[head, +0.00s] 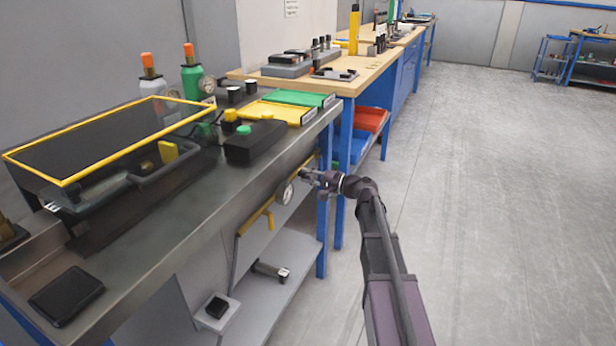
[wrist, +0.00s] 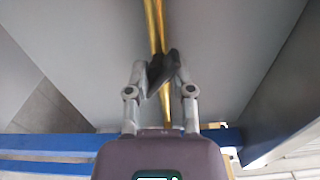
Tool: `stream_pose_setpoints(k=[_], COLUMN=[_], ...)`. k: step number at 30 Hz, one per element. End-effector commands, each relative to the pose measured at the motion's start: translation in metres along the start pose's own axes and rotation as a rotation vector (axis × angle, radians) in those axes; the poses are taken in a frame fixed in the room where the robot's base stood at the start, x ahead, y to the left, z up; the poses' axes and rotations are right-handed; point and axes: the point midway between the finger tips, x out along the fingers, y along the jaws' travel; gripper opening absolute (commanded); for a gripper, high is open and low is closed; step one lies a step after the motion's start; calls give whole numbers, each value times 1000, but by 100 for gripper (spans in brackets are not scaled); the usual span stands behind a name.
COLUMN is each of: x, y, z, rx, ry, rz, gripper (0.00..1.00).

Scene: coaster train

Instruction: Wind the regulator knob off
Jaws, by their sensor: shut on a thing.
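The regulator knob (wrist: 163,70) is a small dark piece between my fingertips in the wrist view, in front of a yellow pipe (wrist: 153,22). My gripper (wrist: 161,73) is shut on it, one grey finger at each side. In the head view my gripper (head: 311,176) reaches in from the right to the front of the steel bench, just beside a round pressure gauge (head: 285,192) on the yellow pipe. The knob is too small and too covered by the fingers to make out in the head view.
The steel bench (head: 185,215) carries a yellow-framed dark cover, a black box (head: 254,142) with a green button, and two orange-capped bottles. A blue bench leg (head: 322,235) stands close to my gripper. A lower shelf (head: 262,310) lies beneath. The floor to the right is clear.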

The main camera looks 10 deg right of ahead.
Motion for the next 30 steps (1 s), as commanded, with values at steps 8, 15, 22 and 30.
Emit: stream_pose_setpoints(k=[8, 15, 22, 30], x=[0, 0, 0, 0], y=[2, 1, 1, 0], z=[4, 4, 4, 3], rx=[-267, -493, -680, -812], ry=[-10, -11, -11, -10], rz=[7, 5, 4, 3], gripper=[0, 0, 0, 0])
